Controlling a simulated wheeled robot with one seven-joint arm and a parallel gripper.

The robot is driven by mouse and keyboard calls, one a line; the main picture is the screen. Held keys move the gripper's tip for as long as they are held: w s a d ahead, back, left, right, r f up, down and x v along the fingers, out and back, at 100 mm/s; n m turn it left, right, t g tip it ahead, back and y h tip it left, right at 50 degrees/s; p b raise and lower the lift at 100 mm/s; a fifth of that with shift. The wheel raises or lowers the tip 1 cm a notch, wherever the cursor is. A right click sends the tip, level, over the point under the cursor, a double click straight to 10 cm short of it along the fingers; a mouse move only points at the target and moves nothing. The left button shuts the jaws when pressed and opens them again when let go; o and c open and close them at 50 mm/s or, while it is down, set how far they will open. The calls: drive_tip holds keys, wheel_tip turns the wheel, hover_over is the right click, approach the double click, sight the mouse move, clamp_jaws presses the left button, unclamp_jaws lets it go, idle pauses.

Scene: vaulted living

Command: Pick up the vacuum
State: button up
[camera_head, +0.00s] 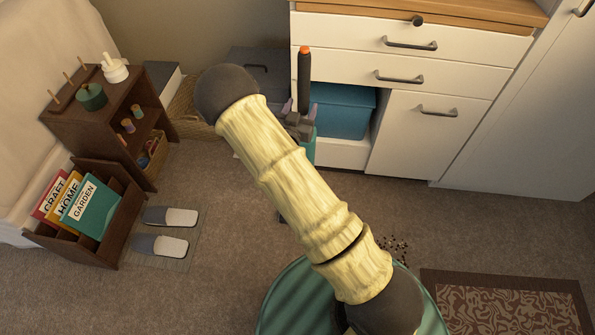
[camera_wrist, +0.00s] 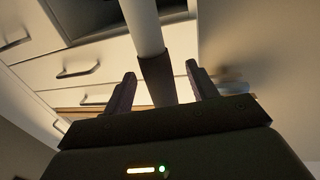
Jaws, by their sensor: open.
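The vacuum (camera_head: 304,78) is an upright stick with a dark handle and an orange tip, in front of the white cabinet. Its lower part is mostly hidden behind my arm. My gripper (camera_head: 300,112) is at the stick, below the orange tip. In the wrist view, the vacuum's pale tube (camera_wrist: 142,25) runs into a dark grip, which lies between the two fingers of my gripper (camera_wrist: 162,82). The fingers are open, with a gap on each side of the grip. I cannot tell how deep the grip sits between them.
The white cabinet (camera_head: 430,78) with drawers and a blue bin (camera_head: 342,110) stands close behind the vacuum. A brown shelf (camera_head: 120,95), a book box (camera_head: 120,225) and slippers (camera_head: 170,216) are at left. Crumbs (camera_head: 394,246) and a patterned mat (camera_head: 510,300) lie on the carpet at right.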

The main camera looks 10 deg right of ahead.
sight(306, 72)
drive_tip(key=x, duration=0.3)
drive_tip(key=shift+w+d+r+b, duration=0.1)
drive_tip(key=shift+w+d+b, duration=0.1)
drive_tip(key=shift+b, duration=0.1)
drive_tip(key=c, duration=0.9)
drive_tip(key=shift+r, duration=0.15)
drive_tip(key=shift+c, duration=0.9)
wheel_tip(306, 72, up, 10)
drive_tip(key=p, duration=0.3)
